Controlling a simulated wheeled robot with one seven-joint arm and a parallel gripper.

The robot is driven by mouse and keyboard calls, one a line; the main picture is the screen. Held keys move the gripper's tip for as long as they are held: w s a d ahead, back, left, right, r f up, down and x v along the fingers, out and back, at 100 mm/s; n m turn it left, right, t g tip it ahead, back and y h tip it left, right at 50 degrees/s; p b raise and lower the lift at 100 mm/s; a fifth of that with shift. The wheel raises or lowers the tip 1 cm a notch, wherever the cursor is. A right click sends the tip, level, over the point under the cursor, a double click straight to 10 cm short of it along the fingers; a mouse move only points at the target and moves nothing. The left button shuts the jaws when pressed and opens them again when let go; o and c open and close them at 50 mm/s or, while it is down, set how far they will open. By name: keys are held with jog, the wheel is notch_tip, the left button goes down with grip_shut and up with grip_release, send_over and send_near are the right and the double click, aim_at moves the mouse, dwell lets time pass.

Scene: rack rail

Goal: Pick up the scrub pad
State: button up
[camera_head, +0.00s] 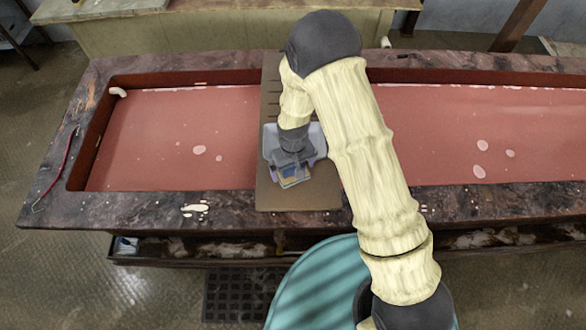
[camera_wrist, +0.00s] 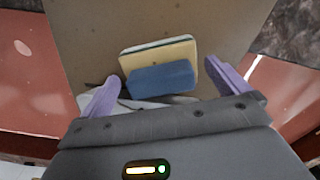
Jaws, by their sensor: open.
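The scrub pad (camera_wrist: 158,50) shows in the wrist view as a tan-yellow block with a pale, dark-edged far side and a blue part (camera_wrist: 162,79) nearest me. It is on the brown board (camera_wrist: 90,35). My gripper (camera_wrist: 166,88) is open, with one purple finger to the left of the pad and one to the right, both apart from it. In the head view the pad (camera_head: 294,181) peeks out below my gripper (camera_head: 292,167), which hides most of it.
The board (camera_head: 325,195) lies across a long trough with a reddish-pink bottom (camera_head: 150,130) and a dark mottled rim (camera_head: 130,208). A pale grey item (camera_head: 318,140), mostly hidden, sits around my gripper on the board. A red strip (camera_head: 58,172) lies on the left rim.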

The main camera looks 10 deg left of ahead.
jog(key=shift+f, duration=0.9)
jog(key=c, duration=0.8)
jog(key=shift+c, duration=0.2)
jog(key=shift+s+r, duration=0.15)
jog(key=s+d+r+b, duration=0.3)
jog(key=s+r+b, duration=0.2)
jog(key=s, duration=0.8)
notch_tip(320, 180, up, 3)
jog(key=shift+s+f, duration=0.1)
jog(key=shift+s, duration=0.1)
jog(key=shift+d, duration=0.1)
